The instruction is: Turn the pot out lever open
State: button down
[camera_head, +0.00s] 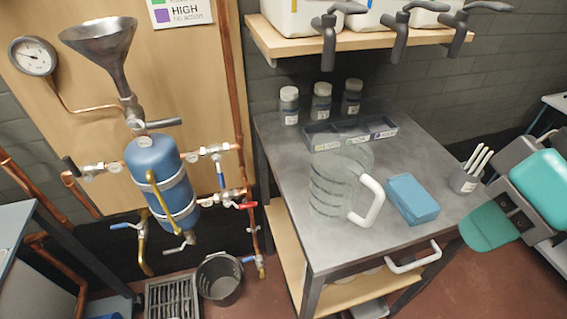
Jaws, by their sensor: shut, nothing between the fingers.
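The blue pot (158,172) hangs upright on the wooden panel at left, below a metal funnel (107,46). Several levers sit on the pipes around it: a grey one (165,123) under the funnel, a dark one (70,166) at left, a blue one (220,176) and a red one (246,205) at right, a blue one (120,226) at lower left, and a metal one (180,247) below the pot. I cannot tell which is the pot out lever. My gripper (509,208) is at the far right, shut and empty, far from the pot.
A grey table (285,165) stands between my gripper and the pot, holding a clear jug (335,185), a blue block (411,199) and a dark tray (322,141). A bucket (219,280) and floor grate (172,298) lie below the pot. A shelf (290,45) with taps is above.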

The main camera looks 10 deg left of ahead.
aim_at(216, 158)
jog(key=z, duration=0.1)
jog(key=k, duration=0.85)
jog(key=u, duration=1)
jog(key=i, duration=1)
jog(key=u, duration=0.35)
jog(key=k, duration=0.7)
jog(key=z, duration=0.3)
jog(key=i, duration=0.45)
